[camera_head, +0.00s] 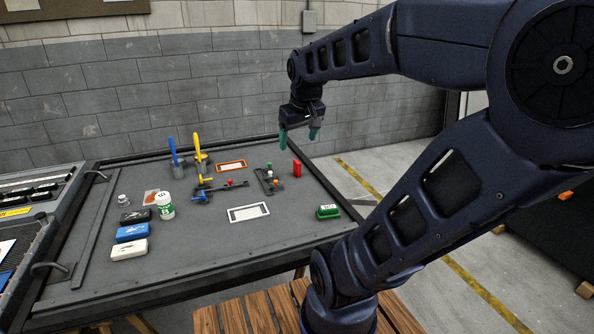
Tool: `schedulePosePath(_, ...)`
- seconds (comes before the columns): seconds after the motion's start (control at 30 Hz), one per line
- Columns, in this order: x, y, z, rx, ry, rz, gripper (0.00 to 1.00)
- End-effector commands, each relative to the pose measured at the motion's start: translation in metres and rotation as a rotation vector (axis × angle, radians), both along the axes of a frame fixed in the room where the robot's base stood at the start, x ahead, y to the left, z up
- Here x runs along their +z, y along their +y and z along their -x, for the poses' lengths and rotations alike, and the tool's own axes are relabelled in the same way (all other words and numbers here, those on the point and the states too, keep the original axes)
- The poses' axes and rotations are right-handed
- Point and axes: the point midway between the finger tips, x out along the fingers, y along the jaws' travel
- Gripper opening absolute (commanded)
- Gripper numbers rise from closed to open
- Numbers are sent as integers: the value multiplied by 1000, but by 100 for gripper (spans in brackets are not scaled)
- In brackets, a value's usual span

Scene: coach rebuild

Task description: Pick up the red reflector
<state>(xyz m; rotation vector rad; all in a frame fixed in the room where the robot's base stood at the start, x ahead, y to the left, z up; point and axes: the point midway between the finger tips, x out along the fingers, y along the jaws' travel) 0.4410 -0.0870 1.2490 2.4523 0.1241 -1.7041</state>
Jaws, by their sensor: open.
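A small upright red block (297,168), which looks like the red reflector, stands near the right edge of the grey table (215,262). Its fine detail is too small to make out. A flat reddish piece (151,196) lies at the left of the table, partly behind a white bottle. My gripper (299,137) hangs above the table's right part with its teal fingers apart and pointing down. It appears above the upright red block in the picture, apart from it and empty.
A white frame (248,212), an orange frame (231,166) and a green box (327,211) lie around the block. Dark fixtures with coloured knobs (268,180) stand just left of it. Two cups with blue and yellow tools (202,164) stand behind. The front of the table is clear.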

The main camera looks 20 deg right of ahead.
Motion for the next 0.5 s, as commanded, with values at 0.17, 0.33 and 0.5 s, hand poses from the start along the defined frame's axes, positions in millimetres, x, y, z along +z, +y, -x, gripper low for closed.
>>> schedulePosePath(0.17, 9, -7, -49, 109, 37, 49, 76)
schedulePosePath(0.33, 13, -16, -97, 218, 71, 93, 76)
schedulePosePath(0.5, 11, -26, -145, 328, 104, 130, 76)
